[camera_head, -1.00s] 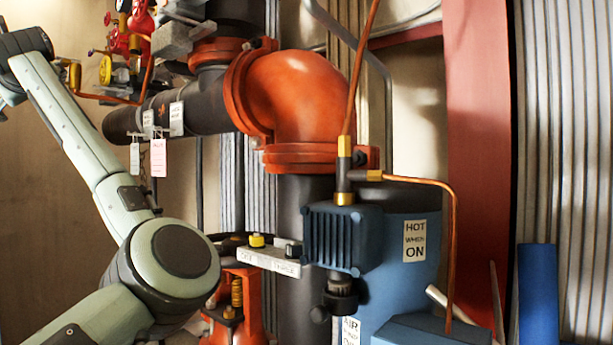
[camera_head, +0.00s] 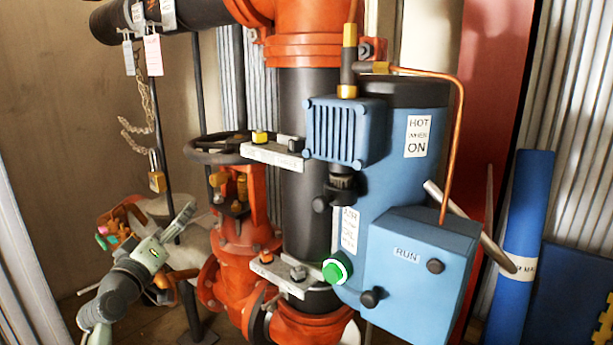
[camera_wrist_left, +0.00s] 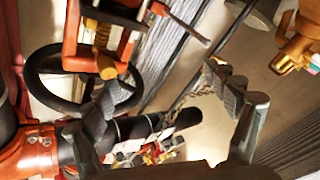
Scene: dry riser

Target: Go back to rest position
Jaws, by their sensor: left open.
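My left gripper (camera_wrist_left: 172,75) is open in the left wrist view. Its two dark fingers are spread wide with nothing held between them. A hanging chain (camera_wrist_left: 201,91) shows in the background between the fingers; I cannot tell how far off it is. In the head view my left arm is folded low at the lower left, left of the red-orange valve body (camera_head: 238,235). My right gripper is in neither view.
A blue motor unit (camera_head: 392,165) with a blue control box (camera_head: 415,268) and a lit green button (camera_head: 336,270) stands on the black riser pipe. A black handwheel (camera_head: 205,150) juts left of the pipe. A brass padlock (camera_head: 157,181) hangs on a chain. A blue roll (camera_head: 528,230) stands at right.

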